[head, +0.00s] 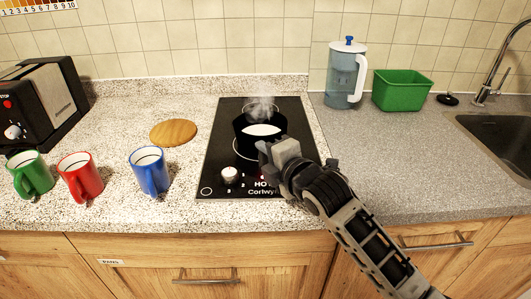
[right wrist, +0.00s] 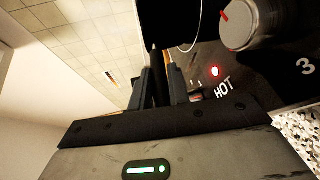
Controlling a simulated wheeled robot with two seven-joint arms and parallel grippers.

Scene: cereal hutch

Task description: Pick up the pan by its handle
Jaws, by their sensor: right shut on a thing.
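The black pan (head: 259,126) holds something white, steams, and sits on the black hot plate (head: 217,150). My right gripper (head: 268,152) is at the pan's near side. It is shut on the pan's handle, which it mostly hides in the head view. In the right wrist view the two fingers (right wrist: 163,78) stand close together around a dark, narrow part below the dark pan (right wrist: 165,20). I cannot tell whether the pan is lifted at all. My left gripper is not in view.
A knob (head: 230,175) and a lit red HOT lamp (right wrist: 215,71) are on the hot plate. A round wooden board (head: 173,132) lies to its left, behind the blue mug (head: 149,172). The water jug (head: 345,75) and green bin (head: 401,92) stand back right.

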